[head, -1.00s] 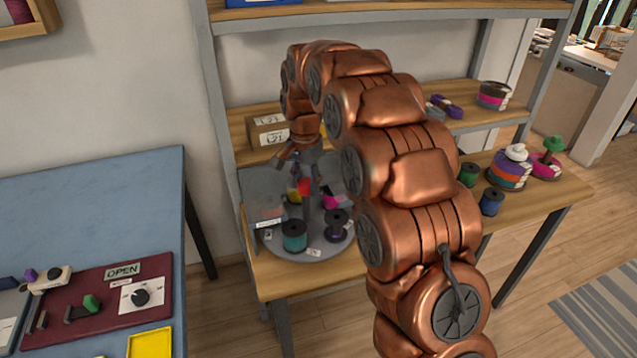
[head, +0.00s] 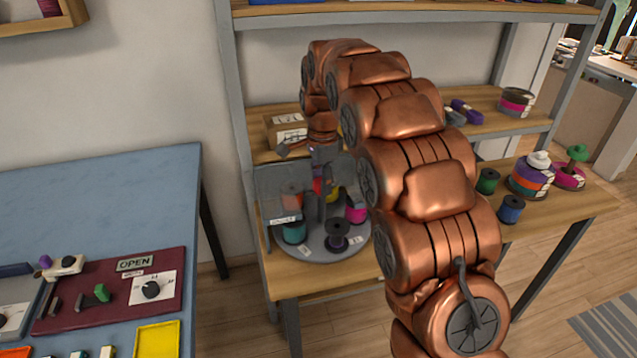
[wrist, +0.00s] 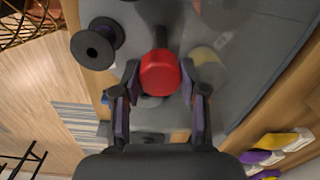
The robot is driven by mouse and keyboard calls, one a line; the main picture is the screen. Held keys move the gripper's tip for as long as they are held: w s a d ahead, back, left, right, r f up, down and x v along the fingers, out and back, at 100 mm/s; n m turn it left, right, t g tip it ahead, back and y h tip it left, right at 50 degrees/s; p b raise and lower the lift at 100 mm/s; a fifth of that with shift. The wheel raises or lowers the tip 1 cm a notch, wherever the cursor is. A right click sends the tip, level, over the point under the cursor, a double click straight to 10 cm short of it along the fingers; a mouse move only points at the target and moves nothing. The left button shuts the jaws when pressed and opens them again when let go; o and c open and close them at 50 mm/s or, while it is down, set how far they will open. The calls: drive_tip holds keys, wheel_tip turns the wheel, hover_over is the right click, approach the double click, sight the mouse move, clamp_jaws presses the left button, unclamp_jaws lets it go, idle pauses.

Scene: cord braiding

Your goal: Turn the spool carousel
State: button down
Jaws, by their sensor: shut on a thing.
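The spool carousel (head: 312,252) is a round grey turntable on the wooden shelf, with upright grey panels and several spools. A teal spool (head: 293,232) and a dark spool (head: 337,237) stand at its front, and a pink one (head: 356,213) at its right. A red knob (wrist: 160,73) tops its central post and shows small in the head view (head: 317,188). My gripper (wrist: 160,78) is shut on the red knob, one finger on each side.
A cardboard box (head: 287,130) sits on the shelf behind. Green (head: 487,181) and blue (head: 511,209) spools stand right of my arm. A blue table (head: 90,215) at left holds a maroon board (head: 118,288) and a yellow tray (head: 158,340).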

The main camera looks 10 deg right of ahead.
drive_tip(key=shift+r+m, duration=0.1)
drive_tip(key=shift+m, duration=0.7)
drive_tip(key=c, duration=0.6)
unclamp_jaws()
wheel_tip(320, 180, up, 12)
drive_tip(key=shift+f, duration=0.1)
idle(0.5)
